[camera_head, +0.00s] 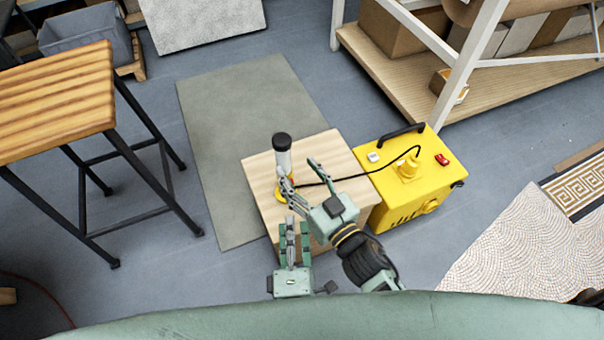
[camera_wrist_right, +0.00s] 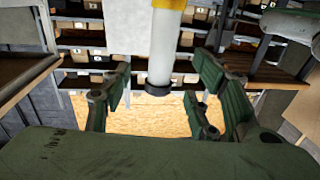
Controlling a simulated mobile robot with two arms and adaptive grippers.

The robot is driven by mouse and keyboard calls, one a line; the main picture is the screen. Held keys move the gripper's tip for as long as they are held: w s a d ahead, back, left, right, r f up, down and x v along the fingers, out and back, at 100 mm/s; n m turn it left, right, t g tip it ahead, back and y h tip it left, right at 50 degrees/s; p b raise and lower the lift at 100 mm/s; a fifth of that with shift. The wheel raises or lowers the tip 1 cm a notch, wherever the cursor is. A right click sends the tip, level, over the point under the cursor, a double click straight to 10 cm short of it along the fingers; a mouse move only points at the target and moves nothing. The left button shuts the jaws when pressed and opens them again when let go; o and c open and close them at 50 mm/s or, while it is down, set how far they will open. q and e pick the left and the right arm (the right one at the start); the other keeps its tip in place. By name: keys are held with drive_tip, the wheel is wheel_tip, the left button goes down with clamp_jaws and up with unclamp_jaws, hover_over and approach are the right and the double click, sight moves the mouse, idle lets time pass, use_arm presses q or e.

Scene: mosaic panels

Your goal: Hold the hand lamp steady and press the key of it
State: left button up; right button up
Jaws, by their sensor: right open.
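The hand lamp (camera_head: 283,160) stands upright on a wooden block (camera_head: 325,150) in the head view. It has a black cap, a white body and a yellow lower end. In the right wrist view the lamp's white body (camera_wrist_right: 161,50) runs down to its black end. My right gripper (camera_head: 300,175) is open, with its fingers pointing towards the lamp. The right wrist view shows the lamp between the spread fingers (camera_wrist_right: 163,68). My left gripper (camera_head: 294,224) is lower, near the block's front edge and apart from the lamp; its opening is unclear. I cannot make out the key.
A yellow machine (camera_head: 410,185) with a black cable stands against the block's right side. The cable crosses the block towards the lamp. A wooden stool (camera_head: 60,100) is at left, a shelf (camera_head: 420,85) at upper right. A grey-green mat (camera_head: 220,130) lies left of the block.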

sight(287, 159)
drive_tip(key=x, duration=0.7)
drive_tip(key=shift+w+a, duration=0.15)
drive_tip(key=shift+w, duration=0.05)
drive_tip(key=shift+c, duration=0.2)
clamp_jaws()
use_arm(q)
clamp_jaws()
use_arm(e)
drive_tip(key=shift+f, duration=0.1)
idle(1.3)
